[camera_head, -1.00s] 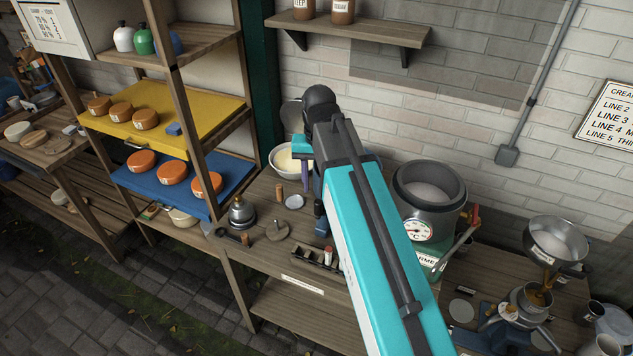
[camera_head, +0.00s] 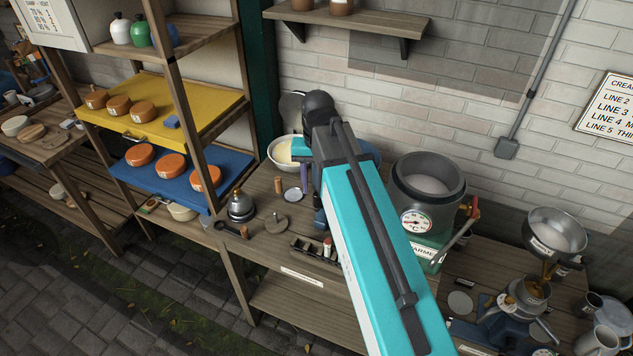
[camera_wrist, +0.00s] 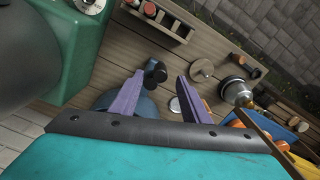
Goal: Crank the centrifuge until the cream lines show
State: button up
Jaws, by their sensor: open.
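A rounded blue body (camera_wrist: 140,104), which looks like the centrifuge, sits below my gripper in the wrist view. A black knob (camera_wrist: 155,73) on a dark arm, probably its crank, shows between my fingertips. In the head view my arm hides most of this machine; a blue part shows low beside the arm (camera_head: 320,219). My gripper (camera_wrist: 161,82) is open, its two purple fingers apart. I cannot tell whether they touch the knob. One purple finger (camera_head: 304,179) shows in the head view. No cream lines are readable. A wall sign (camera_head: 612,104) lists lines.
A tube rack (camera_head: 314,249) stands at the bench's front edge. A grey pot with a dial (camera_head: 427,188) stands right of my arm, and a separator with a steel bowl (camera_head: 556,233) farther right. A brass-topped device (camera_head: 240,206) and cheese shelves are at left.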

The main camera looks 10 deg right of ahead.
aim_at(317, 194)
jog(key=shift+f+b, duration=1.6)
jog(key=shift+f, duration=0.85)
jog(key=shift+f, duration=0.35)
grip_shut()
